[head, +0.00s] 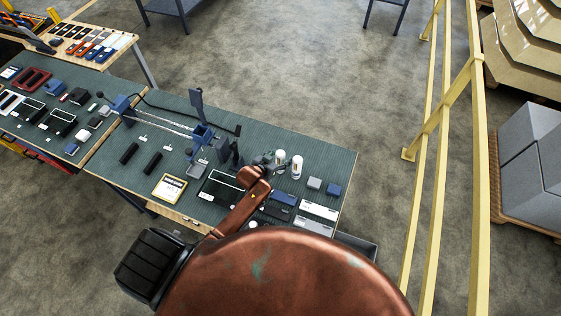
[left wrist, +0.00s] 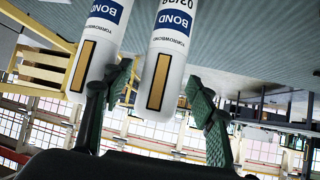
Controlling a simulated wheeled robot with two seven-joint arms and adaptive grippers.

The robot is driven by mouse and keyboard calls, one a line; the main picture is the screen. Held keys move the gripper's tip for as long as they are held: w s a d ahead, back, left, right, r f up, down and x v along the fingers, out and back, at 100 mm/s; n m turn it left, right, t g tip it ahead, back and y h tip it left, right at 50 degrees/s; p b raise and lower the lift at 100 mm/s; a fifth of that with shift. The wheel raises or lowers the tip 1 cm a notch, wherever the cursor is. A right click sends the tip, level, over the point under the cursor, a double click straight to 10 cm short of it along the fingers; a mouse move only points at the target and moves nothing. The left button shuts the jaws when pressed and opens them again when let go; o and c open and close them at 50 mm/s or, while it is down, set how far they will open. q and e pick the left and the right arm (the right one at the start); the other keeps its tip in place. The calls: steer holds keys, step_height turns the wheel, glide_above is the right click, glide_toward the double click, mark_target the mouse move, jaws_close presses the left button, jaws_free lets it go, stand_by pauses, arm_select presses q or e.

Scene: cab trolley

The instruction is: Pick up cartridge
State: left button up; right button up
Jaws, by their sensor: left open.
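Two white cartridges with dark blue tops and "BOND" labels stand side by side on the green-topped bench. In the head view, one is the left cartridge (head: 280,157) and the other the right cartridge (head: 297,166). My left gripper (head: 267,159) is right beside them, low over the bench. In the left wrist view, its open fingers (left wrist: 160,80) straddle one cartridge (left wrist: 168,55), with a finger on each side and gaps showing. The other cartridge (left wrist: 97,45) is outside the left finger. That view is upside down. My right gripper is not in view.
The green bench (head: 335,165) holds a grey block (head: 314,183), a blue block (head: 333,189), a yellow-framed card (head: 169,187) and a black-framed tray (head: 221,187). A yellow railing (head: 440,120) stands to the right. Open floor lies behind the bench.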

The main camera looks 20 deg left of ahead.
arm_select(q)
steer(key=shift+c, duration=0.3)
jaws_close()
stand_by(0.4)
